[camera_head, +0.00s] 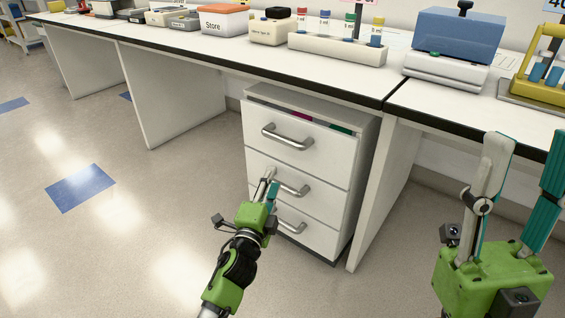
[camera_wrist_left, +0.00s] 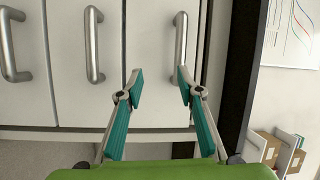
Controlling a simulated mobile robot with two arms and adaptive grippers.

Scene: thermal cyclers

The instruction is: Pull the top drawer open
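The white cabinet has three stacked drawers with silver bar handles. The top drawer (camera_head: 325,150) stands slightly out, with a narrow gap above its front showing coloured contents. Its handle (camera_head: 287,137) is clear in the head view. My left gripper (camera_head: 269,184) is in front of the middle drawer, below that handle. In the left wrist view the picture is turned sideways; the left gripper's fingers (camera_wrist_left: 160,82) are apart and empty. One fingertip overlaps the end of the top handle (camera_wrist_left: 181,45); contact cannot be told. My right gripper (camera_head: 528,145) is open and empty at the right.
The middle handle (camera_head: 291,188) and bottom handle (camera_head: 290,227) are close to my left gripper. The bench (camera_head: 225,62) overhangs the cabinet, with a side panel (camera_head: 375,190) to its right. A tube rack (camera_head: 335,50) and a blue-lidded device (camera_head: 455,45) stand on top. Floor at left is free.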

